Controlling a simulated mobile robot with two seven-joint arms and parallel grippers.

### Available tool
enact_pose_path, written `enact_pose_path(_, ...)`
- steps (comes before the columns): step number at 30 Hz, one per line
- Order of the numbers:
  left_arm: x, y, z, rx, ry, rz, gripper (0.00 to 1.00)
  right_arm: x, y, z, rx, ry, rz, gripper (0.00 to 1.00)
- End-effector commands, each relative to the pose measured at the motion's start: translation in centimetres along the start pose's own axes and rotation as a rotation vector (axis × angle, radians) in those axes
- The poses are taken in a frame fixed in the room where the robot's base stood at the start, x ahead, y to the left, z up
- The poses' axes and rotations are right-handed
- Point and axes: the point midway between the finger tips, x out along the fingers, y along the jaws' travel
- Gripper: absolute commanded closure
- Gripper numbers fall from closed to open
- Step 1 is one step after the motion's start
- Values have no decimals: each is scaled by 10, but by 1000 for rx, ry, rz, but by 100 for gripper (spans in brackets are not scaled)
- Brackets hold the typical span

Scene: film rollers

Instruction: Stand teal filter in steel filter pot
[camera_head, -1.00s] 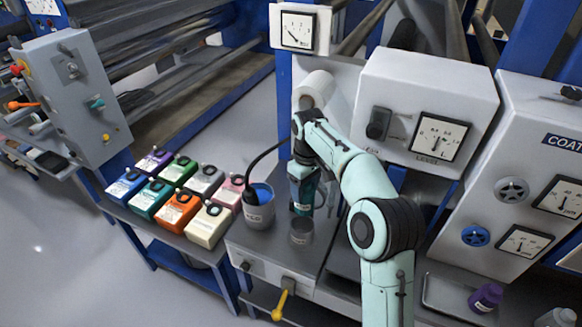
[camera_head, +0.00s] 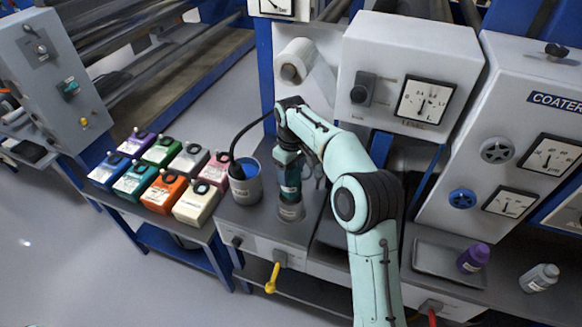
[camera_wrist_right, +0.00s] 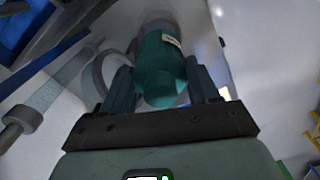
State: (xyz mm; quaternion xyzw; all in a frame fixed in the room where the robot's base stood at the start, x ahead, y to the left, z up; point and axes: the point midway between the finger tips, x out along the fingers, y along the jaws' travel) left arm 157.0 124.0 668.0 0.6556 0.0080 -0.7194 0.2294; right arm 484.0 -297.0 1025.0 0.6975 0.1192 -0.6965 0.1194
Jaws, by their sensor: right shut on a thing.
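The teal filter (camera_head: 290,184) is upright in my right gripper (camera_head: 288,160), whose fingers are shut around its upper part. Its lower end is at the mouth of the steel filter pot (camera_head: 291,212), directly above or just inside the rim; I cannot tell how deep. The pot stands on the grey bench top. In the right wrist view the teal filter (camera_wrist_right: 162,70) sits between both fingers, with a small pale label on its side. My left gripper is not in view.
A grey bucket (camera_head: 245,184) with blue contents and a black hose stands just left of the pot. Several coloured boxes (camera_head: 160,178) fill the table further left. A purple bottle (camera_head: 473,258) and a grey bottle (camera_head: 540,278) are at right. Machine panels rise behind.

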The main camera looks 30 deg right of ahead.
Motion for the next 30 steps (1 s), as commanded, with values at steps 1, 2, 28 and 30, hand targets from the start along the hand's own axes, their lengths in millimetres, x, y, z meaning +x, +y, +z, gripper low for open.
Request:
enact_pose_path(1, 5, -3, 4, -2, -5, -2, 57, 8, 0, 1, 0, -2, -1, 66)
enact_pose_path(2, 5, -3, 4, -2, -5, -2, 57, 9, 0, 1, 0, -2, -1, 66)
enact_pose_path(28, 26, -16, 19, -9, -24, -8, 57, 77, 0, 1, 1, -2, -1, 66)
enact_pose_path(30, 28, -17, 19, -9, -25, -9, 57, 82, 0, 1, 1, -3, -1, 66)
